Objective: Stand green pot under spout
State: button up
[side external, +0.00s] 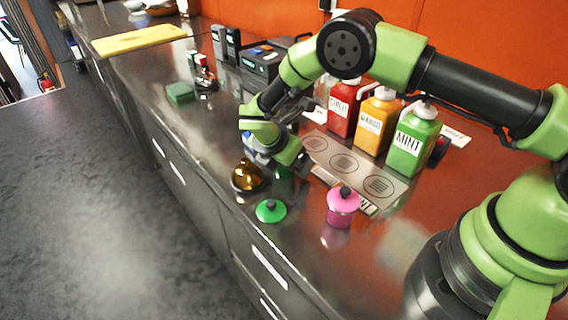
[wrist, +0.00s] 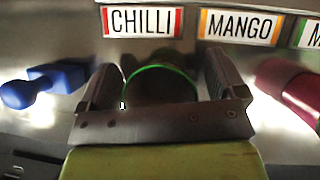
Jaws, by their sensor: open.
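The green pot shows in the wrist view as a dark round opening with a bright green rim (wrist: 160,69). It lies between the two fingers of my gripper (wrist: 161,85), which is open with a gap at each side. In the side view a dark green body (side external: 284,182) shows just below my gripper, partly hidden by it. Three pump bottles stand behind: red chilli (side external: 342,108), orange mango (side external: 377,122) and green mint (side external: 411,142). A pale plate with three ringed circles (side external: 343,162) lies in front of them. The spout tips are hard to make out.
A green lid with a dark knob (side external: 270,211) lies near the counter's front edge. A green block (side external: 180,93) lies farther left.

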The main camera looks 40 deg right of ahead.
jog(key=c, duration=1.2)
